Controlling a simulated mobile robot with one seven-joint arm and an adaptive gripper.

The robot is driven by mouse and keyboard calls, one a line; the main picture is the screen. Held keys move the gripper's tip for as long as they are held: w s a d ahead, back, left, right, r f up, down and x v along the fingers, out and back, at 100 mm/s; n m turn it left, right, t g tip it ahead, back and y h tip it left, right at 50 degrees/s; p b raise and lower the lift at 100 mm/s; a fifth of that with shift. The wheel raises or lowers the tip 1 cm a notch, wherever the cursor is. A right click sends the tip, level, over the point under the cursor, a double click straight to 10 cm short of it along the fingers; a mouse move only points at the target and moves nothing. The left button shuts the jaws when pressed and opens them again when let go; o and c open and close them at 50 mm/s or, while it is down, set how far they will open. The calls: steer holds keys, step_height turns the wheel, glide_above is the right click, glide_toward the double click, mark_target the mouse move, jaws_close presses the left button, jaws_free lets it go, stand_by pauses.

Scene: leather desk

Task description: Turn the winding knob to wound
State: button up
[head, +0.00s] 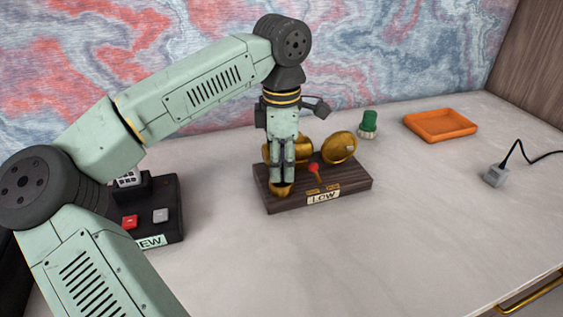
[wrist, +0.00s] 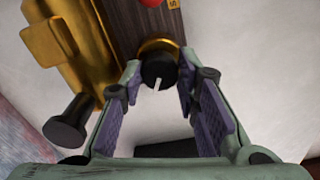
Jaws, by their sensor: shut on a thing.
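The winding knob (wrist: 159,70) is black with a white pointer line and sits in a brass collar (wrist: 158,44) on a dark wooden base (head: 350,183). In the wrist view its pointer line faces down the picture, towards me. My gripper (head: 283,182) points down over the base's left front corner. In the wrist view the purple-padded fingers of my gripper (wrist: 159,78) are on both sides of the knob, shut on it. In the head view my fingers hide the knob, and only the brass collar (head: 281,190) shows below them.
The base also carries brass parts (head: 340,147), a red-tipped lever (head: 313,168) and a "LOW" label (head: 323,197). A button box (head: 155,212), green-topped jar (head: 369,122), orange tray (head: 440,124) and grey plug (head: 495,174) stand around.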

steer(key=m, duration=0.5)
steer(key=shift+m, duration=0.3)
steer(key=m, duration=1)
steer(key=shift+m, duration=0.4)
steer(key=shift+m+b, duration=0.4)
steer(key=shift+m, duration=1.8)
steer(key=o, duration=1.2)
steer(key=shift+c, duration=0.2)
